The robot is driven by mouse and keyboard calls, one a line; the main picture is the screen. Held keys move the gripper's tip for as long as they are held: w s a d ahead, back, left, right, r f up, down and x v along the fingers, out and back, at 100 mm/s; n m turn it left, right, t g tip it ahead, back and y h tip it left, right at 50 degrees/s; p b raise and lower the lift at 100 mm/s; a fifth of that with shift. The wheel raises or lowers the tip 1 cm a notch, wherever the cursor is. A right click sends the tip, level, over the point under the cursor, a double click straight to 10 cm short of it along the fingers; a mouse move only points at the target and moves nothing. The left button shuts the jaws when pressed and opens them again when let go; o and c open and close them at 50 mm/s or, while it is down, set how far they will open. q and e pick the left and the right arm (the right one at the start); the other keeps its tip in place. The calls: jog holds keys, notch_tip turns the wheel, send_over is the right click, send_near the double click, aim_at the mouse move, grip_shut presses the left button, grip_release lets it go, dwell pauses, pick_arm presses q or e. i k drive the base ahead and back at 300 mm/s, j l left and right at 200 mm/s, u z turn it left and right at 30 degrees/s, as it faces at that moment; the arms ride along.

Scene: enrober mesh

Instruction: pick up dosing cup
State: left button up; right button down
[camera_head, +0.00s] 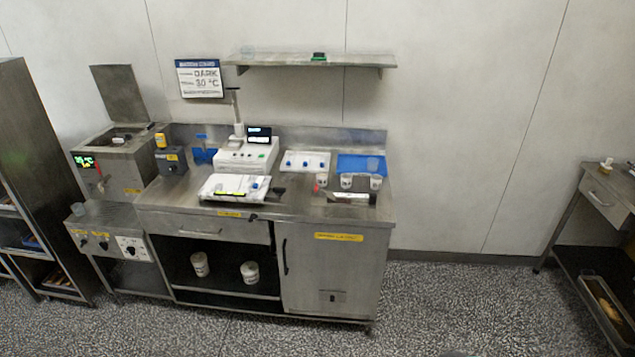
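Several small cups are in view, and I cannot tell for sure which is the dosing cup. Three small whitish cups stand at the right of the steel workbench (300,207): a left cup (321,181), a middle cup (346,181) and a right cup (376,183), in front of a blue mat (362,164). Neither of my grippers is in view.
A white scale-like machine (246,155) and a white tray (234,188) fill the bench middle. A wall shelf (345,61) hangs above. A tall rack (35,150) stands at the left, another table (606,187) at the right. Speckled floor (470,310) in front is clear.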

aim_at(347, 179)
jog(key=i+l+u, duration=0.15)
jog(key=l+u, duration=0.15)
jog(key=i+l+u, duration=0.15)
jog(key=l+u, duration=0.45)
jog(key=i+l+u, duration=0.1)
jog(key=l+u, duration=0.6)
jog(key=l, duration=3.3)
jog(key=i+l+z, duration=0.1)
jog(key=i, duration=0.4)
